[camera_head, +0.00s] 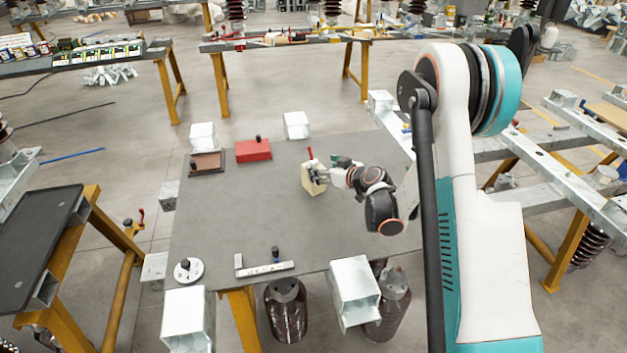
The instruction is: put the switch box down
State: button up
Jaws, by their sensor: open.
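The switch box (313,182), a small beige box with a red lever on top, is at the middle right of the grey table (225,225). It looks upright and appears to rest on the tabletop, though its underside is too small to see clearly. My gripper (328,175) is open at the right side of the box, with its fingers close to it. I cannot tell whether a finger touches it.
A red box (254,150) and a brown tray-like block (207,162) lie at the back left. A white round dial (188,270) and a pale L-shaped bar (264,268) lie near the front. Metal square posts stand around the table edge. The table's middle is clear.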

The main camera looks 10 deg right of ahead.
aim_at(316, 166)
jog(key=b+x, duration=0.1)
jog(key=x, duration=0.1)
jog(key=b+x, duration=0.1)
jog(key=x, duration=0.2)
jog(key=shift+w+d+f, duration=0.1)
jog(key=shift+w+f, duration=0.05)
jog(key=shift+f, duration=0.3)
jog(key=shift+r, duration=0.1)
grip_shut()
